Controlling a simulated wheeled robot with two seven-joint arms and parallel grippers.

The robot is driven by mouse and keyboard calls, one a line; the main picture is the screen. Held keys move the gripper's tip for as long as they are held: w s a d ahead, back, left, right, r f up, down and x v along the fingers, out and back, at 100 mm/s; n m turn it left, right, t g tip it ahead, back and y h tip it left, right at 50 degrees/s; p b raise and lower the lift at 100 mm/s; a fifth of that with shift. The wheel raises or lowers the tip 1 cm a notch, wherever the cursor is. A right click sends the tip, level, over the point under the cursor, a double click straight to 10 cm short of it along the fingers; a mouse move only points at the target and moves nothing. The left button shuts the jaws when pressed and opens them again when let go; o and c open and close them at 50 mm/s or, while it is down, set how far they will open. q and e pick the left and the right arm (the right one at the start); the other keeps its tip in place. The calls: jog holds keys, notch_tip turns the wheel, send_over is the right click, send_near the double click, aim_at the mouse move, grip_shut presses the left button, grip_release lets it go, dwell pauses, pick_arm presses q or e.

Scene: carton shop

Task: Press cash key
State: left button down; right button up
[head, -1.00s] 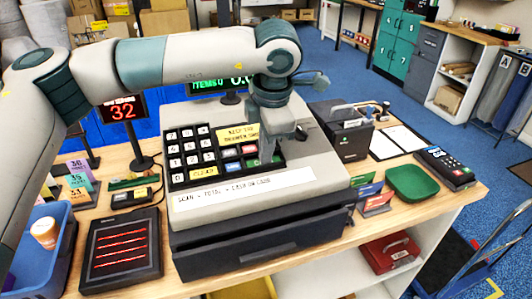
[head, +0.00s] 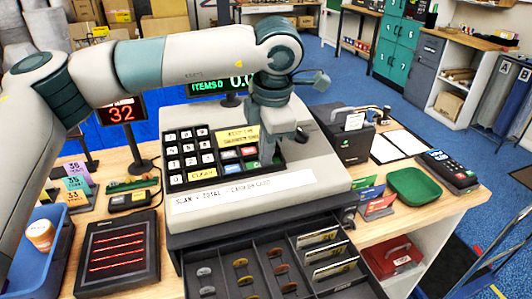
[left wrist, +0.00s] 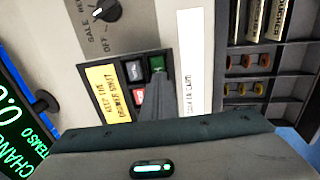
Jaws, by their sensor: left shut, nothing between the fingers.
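The cash register (head: 245,197) stands on the counter with a black keypad (head: 190,182) of white number keys and a few coloured keys. A green key (head: 252,164) sits at the keypad's right end; its label is too small to read surely. It also shows in the left wrist view (left wrist: 157,62). My left gripper (head: 268,152) is shut and empty, pointing down at the coloured keys and partly hiding them. In the left wrist view its fingers (left wrist: 157,84) overlap the keys beside the green one; contact cannot be told. The cash drawer (head: 262,262) stands open, with coins and upright notes inside.
The items display (head: 212,86) stands behind the register. A card terminal (head: 447,170), green tray (head: 414,187) and card stands (head: 376,200) are to the right. A black pad with red lines (head: 118,252) and a blue bin (head: 45,262) are at left.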

pick_arm(q)
jog(key=v, duration=0.4)
jog(key=shift+s+r, duration=0.1)
jog(key=shift+r, duration=0.1)
jog(key=b+v, duration=0.2)
jog(key=v, duration=0.7)
jog(key=shift+r, duration=0.2)
pick_arm(e)
jog(key=shift+w+a+r, duration=0.1)
jog(key=shift+w+r, duration=0.1)
jog(key=shift+w, duration=0.3)
jog(key=shift+w+a+r, duration=0.1)
jog(key=shift+w+r, duration=0.05)
jog(key=shift+w, duration=0.3)
jog(key=shift+d, duration=0.1)
pick_arm(q)
jog(key=shift+r, duration=0.1)
